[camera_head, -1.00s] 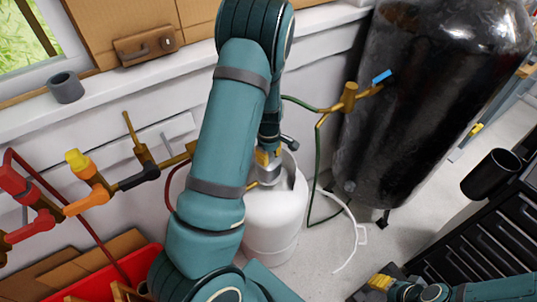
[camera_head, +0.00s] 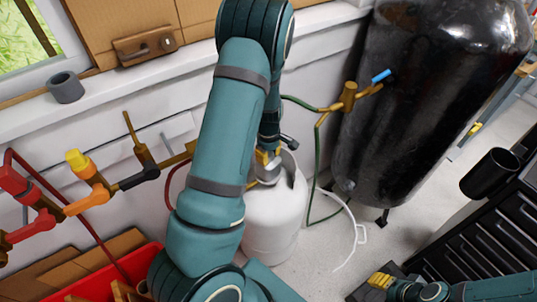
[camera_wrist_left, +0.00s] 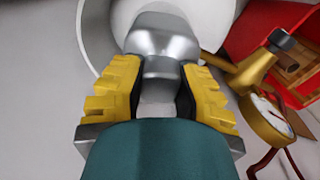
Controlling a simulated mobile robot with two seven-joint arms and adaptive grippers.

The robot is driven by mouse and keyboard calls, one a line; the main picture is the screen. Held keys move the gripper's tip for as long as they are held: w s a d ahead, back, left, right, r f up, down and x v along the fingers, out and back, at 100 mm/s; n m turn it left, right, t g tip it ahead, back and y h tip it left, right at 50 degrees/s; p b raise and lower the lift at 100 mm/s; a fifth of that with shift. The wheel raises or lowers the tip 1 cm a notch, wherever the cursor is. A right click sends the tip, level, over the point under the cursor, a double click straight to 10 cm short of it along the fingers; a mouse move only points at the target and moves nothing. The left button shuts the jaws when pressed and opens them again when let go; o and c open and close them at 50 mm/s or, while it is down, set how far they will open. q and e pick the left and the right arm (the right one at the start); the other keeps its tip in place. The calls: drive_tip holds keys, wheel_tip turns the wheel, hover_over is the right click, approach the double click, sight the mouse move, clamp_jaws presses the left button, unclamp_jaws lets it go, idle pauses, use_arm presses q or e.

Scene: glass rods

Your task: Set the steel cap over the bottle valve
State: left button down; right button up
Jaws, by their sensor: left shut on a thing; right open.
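The steel cap (camera_wrist_left: 163,42) is silvery and sits between the yellow-padded fingers of my left gripper (camera_wrist_left: 160,75), which is shut on it. In the head view, my left gripper (camera_head: 265,159) holds the cap (camera_head: 269,173) at the top of the white bottle (camera_head: 272,225). The bottle's rim also shows behind the cap in the left wrist view. The bottle valve is mostly hidden; I cannot tell whether the cap surrounds it or touches it. My right gripper (camera_head: 381,282) is open and empty at the lower right.
A brass fitting with a gauge (camera_wrist_left: 268,115) lies beside the cap. A black tank (camera_head: 415,100) with a brass valve (camera_head: 348,97) and green hose stands right of the bottle. A red bin (camera_head: 95,285) is lower left; black drawers (camera_head: 485,240) are at right.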

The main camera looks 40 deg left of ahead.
use_arm(q)
drive_tip(key=shift+f+b, duration=0.4)
drive_tip(key=shift+f, duration=0.15)
use_arm(e)
drive_tip(key=shift+f, duration=0.4)
use_arm(q)
drive_tip(key=c, duration=1.1)
unclamp_jaws()
wheel_tip(320, 180, up, 4)
drive_tip(key=p, duration=0.3)
drive_tip(key=shift+f, duration=0.25)
wheel_tip(320, 180, up, 2)
drive_tip(key=shift+r+p, duration=0.15)
drive_tip(key=shift+p, duration=1)
drive_tip(key=shift+r+p, duration=2.35)
drive_tip(key=shift+r, duration=0.3)
use_arm(e)
wheel_tip(320, 180, up, 10)
drive_tip(key=w, duration=0.1)
drive_tip(key=shift+w+d+t, duration=0.15)
drive_tip(key=shift+w+t, duration=0.15)
